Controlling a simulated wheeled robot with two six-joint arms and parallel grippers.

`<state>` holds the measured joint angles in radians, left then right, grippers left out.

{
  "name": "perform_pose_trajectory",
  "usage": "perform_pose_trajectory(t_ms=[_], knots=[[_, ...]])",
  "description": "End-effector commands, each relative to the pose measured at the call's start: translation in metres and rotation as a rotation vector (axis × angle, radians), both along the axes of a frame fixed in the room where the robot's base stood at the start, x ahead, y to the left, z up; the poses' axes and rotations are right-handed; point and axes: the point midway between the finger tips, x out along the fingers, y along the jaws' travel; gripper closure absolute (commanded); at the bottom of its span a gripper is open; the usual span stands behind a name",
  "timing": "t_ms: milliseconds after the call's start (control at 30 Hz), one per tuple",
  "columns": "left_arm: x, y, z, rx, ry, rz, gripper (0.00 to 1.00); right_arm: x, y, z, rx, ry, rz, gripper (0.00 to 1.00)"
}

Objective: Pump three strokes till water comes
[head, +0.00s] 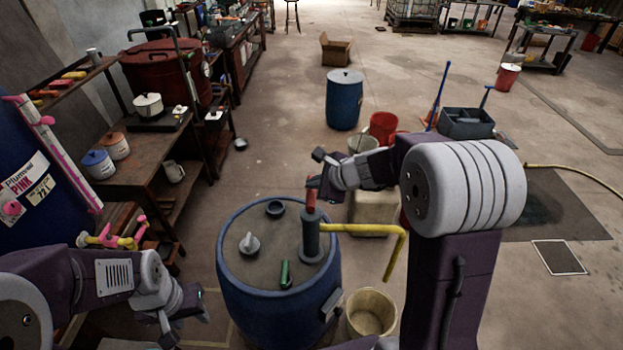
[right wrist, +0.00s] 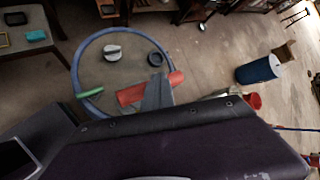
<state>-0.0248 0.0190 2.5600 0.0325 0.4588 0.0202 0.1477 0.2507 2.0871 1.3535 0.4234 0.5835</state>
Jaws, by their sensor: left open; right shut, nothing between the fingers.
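The blue drum (head: 265,318) stands in front of me. A hand pump with a grey body (head: 311,238) rises from its lid, topped by a red handle (head: 311,192). A yellow spout (head: 370,231) runs right and bends down towards a cream bucket (head: 370,314); no water shows at its end. My right gripper (head: 319,172) is shut with nothing held, close by the handle's top; whether it touches is unclear. In the right wrist view a grey finger (right wrist: 157,92) overlaps the red handle (right wrist: 130,95). My left gripper (head: 190,312) is open and empty, left of the drum.
The drum lid holds a grey cap (head: 249,244), a black ring (head: 275,208) and a green item (head: 285,274). A workbench (head: 140,155) stands left. Behind are another blue drum (head: 344,103) and a red bucket (head: 383,126).

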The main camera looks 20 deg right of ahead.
Motion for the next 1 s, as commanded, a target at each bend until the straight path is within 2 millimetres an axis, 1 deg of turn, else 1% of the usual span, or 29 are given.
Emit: perform_pose_trajectory(t_ms=[33, 1000], knots=[[0.0, 0.0, -0.002, 0.0, 0.0, 0.0, 0.59, -0.001, 0.0, -0.003, 0.0, 0.003, 0.001, 1.0], [0.0, 0.0, -0.013, 0.0, 0.0, 0.0, 0.59, -0.001, 0.0, -0.014, 0.0, 0.004, 0.0, 1.0]])
